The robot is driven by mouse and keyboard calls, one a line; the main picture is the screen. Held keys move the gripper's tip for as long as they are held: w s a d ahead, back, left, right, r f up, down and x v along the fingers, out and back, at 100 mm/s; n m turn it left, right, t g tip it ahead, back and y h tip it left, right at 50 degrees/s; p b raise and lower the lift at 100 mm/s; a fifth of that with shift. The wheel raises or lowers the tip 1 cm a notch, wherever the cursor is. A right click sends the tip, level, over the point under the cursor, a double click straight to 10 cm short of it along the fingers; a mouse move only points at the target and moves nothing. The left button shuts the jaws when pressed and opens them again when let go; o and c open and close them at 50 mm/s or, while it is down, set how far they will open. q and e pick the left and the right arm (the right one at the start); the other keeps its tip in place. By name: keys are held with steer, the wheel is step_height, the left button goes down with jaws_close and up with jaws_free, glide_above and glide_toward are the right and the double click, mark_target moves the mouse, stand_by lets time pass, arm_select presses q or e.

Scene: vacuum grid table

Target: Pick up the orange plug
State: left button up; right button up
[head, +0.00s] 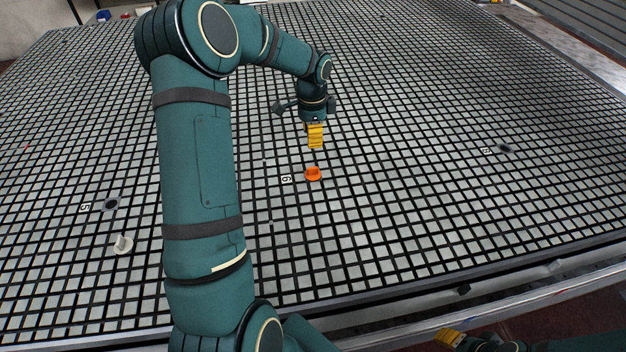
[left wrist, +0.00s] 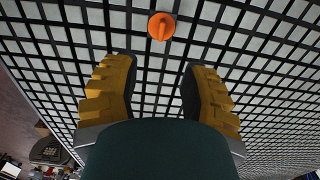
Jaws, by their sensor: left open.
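The orange plug (head: 313,174) sits on the grid table (head: 420,200), just right of a small number label. In the left wrist view the plug (left wrist: 161,26) is a round orange disc with a raised grip, near the top centre, beyond the fingertips. My left gripper (head: 316,147) has yellow fingers pointing down, above and behind the plug in the head view. In the left wrist view its fingers (left wrist: 158,80) are apart with nothing between them. My right gripper (head: 450,338) shows only partly at the bottom edge of the head view, away from the plug.
A white plug (head: 122,244) stands at the left of the table. Dark holes show at left (head: 111,204) and right (head: 505,148), each by a label. The table's front rail (head: 480,270) runs along the near side. The grid around the orange plug is clear.

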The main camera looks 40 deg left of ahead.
mark_target(313, 168)
arm_select(q)
steer(key=f, duration=0.6)
steer(key=f+b, duration=0.1)
steer(key=f, duration=0.1)
steer(key=shift+w+a+f, duration=0.2)
steer(key=shift+w+f, duration=0.05)
steer(key=shift+f, duration=0.15)
steer(key=shift+s+d+f, duration=0.1)
steer(key=shift+f, duration=0.5)
step_height(313, 168, down, 4)
steer(key=shift+f+b, duration=0.15)
steer(key=shift+b, duration=0.15)
steer(key=shift+c, duration=0.4)
jaws_close()
